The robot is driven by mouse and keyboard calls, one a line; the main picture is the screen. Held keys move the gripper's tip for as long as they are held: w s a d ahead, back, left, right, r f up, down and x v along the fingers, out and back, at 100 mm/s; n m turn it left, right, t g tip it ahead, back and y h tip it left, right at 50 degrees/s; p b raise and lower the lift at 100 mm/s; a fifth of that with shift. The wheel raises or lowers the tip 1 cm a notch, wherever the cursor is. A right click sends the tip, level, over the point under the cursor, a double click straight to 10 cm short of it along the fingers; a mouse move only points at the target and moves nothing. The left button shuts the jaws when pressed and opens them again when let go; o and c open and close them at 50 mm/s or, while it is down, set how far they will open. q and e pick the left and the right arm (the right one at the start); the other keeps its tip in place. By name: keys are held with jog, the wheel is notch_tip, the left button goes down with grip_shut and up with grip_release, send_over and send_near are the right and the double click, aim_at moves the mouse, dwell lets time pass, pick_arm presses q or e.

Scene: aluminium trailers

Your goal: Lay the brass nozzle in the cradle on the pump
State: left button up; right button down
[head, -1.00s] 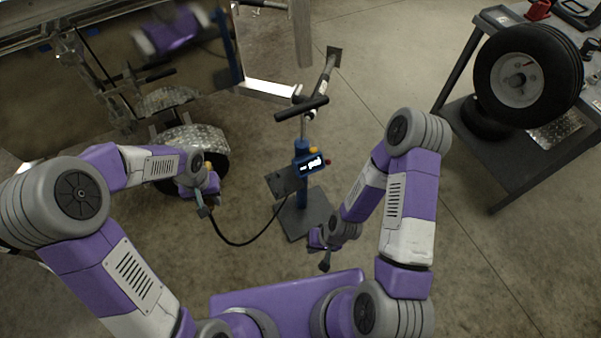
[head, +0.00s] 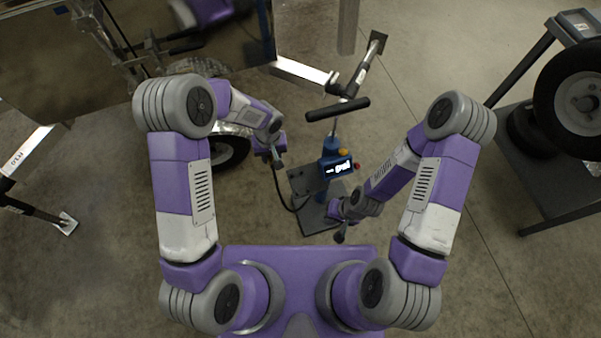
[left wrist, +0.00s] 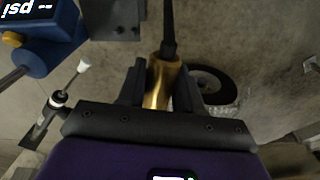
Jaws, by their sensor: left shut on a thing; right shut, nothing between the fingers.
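The brass nozzle (left wrist: 158,88) is between the fingers of my left gripper (left wrist: 158,95) in the left wrist view, with a black hose running from its far end. In the head view my left gripper (head: 276,161) is left of the blue pump (head: 327,170), apart from it, and the nozzle is mostly hidden. The pump stands upright with a lit display and a black T-handle. A dark flat bracket (head: 303,181) sticks out from its left side; I cannot tell whether this is the cradle. My right gripper (head: 340,235) is shut and empty, in front of the pump.
A trailer (head: 80,60) with a wheel (head: 228,150) stands at the left. A dark cart (head: 548,205) with a tyre (head: 570,105) is at the right. Floor between pump and cart is clear.

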pick_arm(q)
jog(key=n+b, duration=0.2)
send_over(300, 188)
notch_tip(300, 188, down, 12)
jog(key=f, duration=0.1)
jog(key=shift+w+d+f+b, duration=0.1)
jog(key=shift+f+b, duration=1)
jog(key=shift+f, duration=0.85)
jog(key=shift+w+d+f+b, duration=0.1)
jog(key=shift+f+b, duration=0.95)
jog(key=shift+f, duration=0.85)
jog(key=shift+a+f, duration=0.1)
jog(key=shift+f, duration=0.6)
jog(key=shift+s+a+f, duration=0.1)
jog(key=shift+s+f, duration=0.1)
jog(key=shift+f, duration=0.25)
jog(key=o, duration=1)
jog(key=shift+a+f, duration=0.1)
jog(key=shift+c, duration=0.2)
jog(key=shift+o, duration=0.9)
jog(key=shift+r, duration=0.25)
notch_tip(300, 188, up, 8)
jog(key=p, duration=0.3)
jog(key=shift+d+r, duration=0.15)
jog(key=shift+d, duration=0.05)
